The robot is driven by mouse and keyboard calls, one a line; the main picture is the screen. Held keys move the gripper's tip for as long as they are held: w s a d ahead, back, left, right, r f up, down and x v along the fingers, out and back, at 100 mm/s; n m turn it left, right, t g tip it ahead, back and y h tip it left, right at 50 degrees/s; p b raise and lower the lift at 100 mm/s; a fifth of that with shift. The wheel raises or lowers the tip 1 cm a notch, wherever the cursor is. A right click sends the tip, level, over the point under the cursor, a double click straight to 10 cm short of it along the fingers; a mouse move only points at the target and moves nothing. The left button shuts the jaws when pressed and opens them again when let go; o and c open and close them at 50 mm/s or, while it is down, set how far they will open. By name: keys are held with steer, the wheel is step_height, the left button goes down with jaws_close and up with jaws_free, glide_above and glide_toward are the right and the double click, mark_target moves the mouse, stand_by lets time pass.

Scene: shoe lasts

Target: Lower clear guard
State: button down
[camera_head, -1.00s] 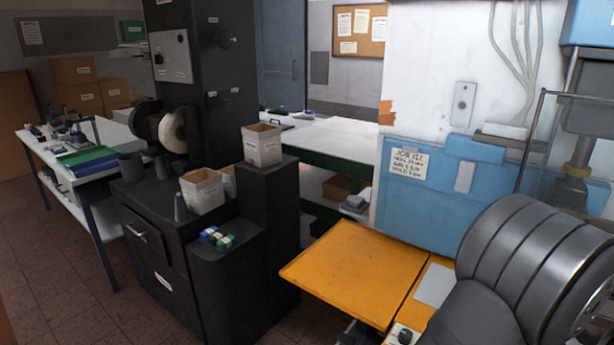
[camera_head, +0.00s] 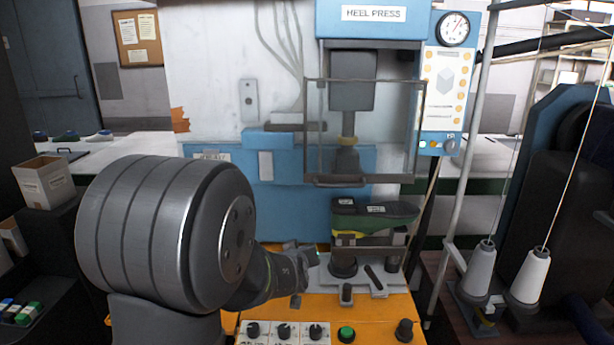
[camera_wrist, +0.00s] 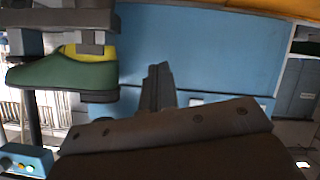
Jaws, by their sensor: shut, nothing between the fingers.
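The clear guard (camera_head: 390,140) is a see-through pane in a thin dark frame on the front of the blue heel press (camera_head: 374,22). It is raised, with its dark bar handle (camera_head: 345,181) along the lower edge, above the shoe. A green shoe with yellow lining (camera_head: 375,216) sits sole-up on the press fixture; it also shows in the wrist view (camera_wrist: 62,72). My gripper (camera_head: 308,256) is shut and empty, left of the shoe and below the guard handle, touching neither. In the wrist view its dark fingers (camera_wrist: 158,86) point toward a blue panel.
On the orange table below stand knobs (camera_head: 284,331), a green button (camera_head: 346,334) and a black knob (camera_head: 404,330). A pole and thread cones (camera_head: 528,276) stand on the right. A pressure gauge (camera_head: 454,29) is on the press's upper right. Space before the guard is clear.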

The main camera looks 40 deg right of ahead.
steer(key=w+a+r+n+g, duration=0.1)
steer(key=w+a+r, duration=0.15)
steer(key=r, duration=0.75)
steer(key=w+a+r+n+g, duration=0.15)
steer(key=w+r, duration=0.25)
steer(key=r, duration=0.7)
steer(key=s+a+r+m+g, duration=0.25)
steer(key=s+a+r, duration=0.25)
steer(key=s+r, duration=0.65)
steer(key=x, duration=0.4)
steer(key=s+x, duration=0.1)
steer(key=x, duration=0.3)
steer(key=f+x, duration=0.1)
steer(key=x, duration=0.3)
steer(key=shift+s, duration=0.25)
steer(key=shift+f, duration=0.25)
